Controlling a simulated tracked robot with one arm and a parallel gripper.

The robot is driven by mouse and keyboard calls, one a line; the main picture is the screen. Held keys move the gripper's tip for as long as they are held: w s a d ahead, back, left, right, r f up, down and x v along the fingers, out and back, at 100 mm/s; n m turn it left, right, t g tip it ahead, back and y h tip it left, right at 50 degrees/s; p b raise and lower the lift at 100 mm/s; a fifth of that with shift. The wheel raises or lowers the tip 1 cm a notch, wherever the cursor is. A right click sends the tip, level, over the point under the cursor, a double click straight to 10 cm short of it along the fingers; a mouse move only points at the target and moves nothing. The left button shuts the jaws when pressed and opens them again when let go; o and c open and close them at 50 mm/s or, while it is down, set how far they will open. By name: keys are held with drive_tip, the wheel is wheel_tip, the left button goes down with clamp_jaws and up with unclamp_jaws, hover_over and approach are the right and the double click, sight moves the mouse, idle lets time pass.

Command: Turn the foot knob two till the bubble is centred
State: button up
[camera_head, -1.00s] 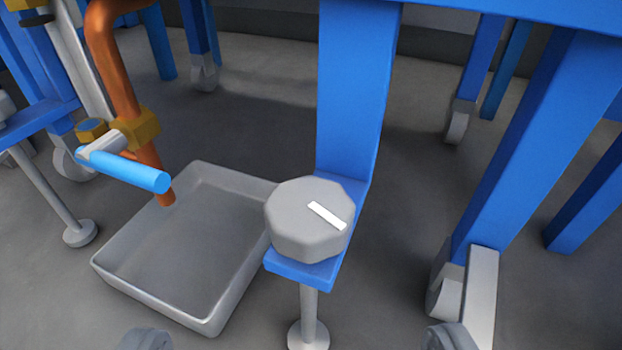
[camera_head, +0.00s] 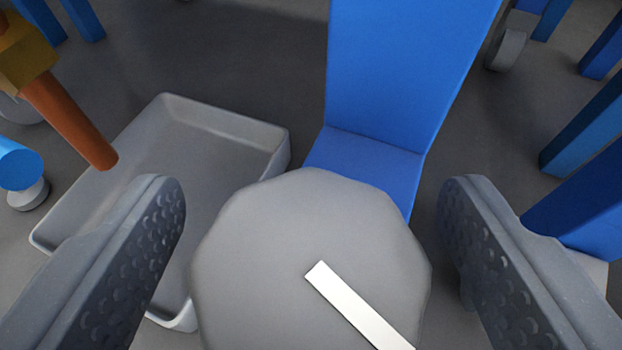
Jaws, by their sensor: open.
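A grey faceted knob (camera_head: 255,255) with a white pointer bar (camera_head: 355,303) on its top fills the lower middle of the view. The bar slants from the knob's middle down to the right. The knob sits in front of a blue bracket (camera_head: 365,165) on a blue upright. My gripper (camera_head: 312,225) is open, with one textured finger on each side of the knob. A gap shows between the knob and each finger near the tips. I see no number on the knob. No bubble or level is in view.
A grey tray (camera_head: 200,108) lies on the floor to the left, partly behind my left finger. A copper pipe (camera_head: 70,120) and a blue valve handle (camera_head: 20,165) are at the left edge. Blue legs (camera_head: 590,125) and a caster (camera_head: 508,45) stand at the right.

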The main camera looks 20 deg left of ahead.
drive_tip(key=c, duration=1)
drive_tip(key=shift+a, duration=0.1)
drive_tip(key=shift+m+t+h, duration=0.4)
drive_tip(key=shift+m+h, duration=0.5)
drive_tip(key=shift+h, duration=0.1)
drive_tip(key=shift+w+m+h, duration=0.1)
drive_tip(key=shift+m+h, duration=0.2)
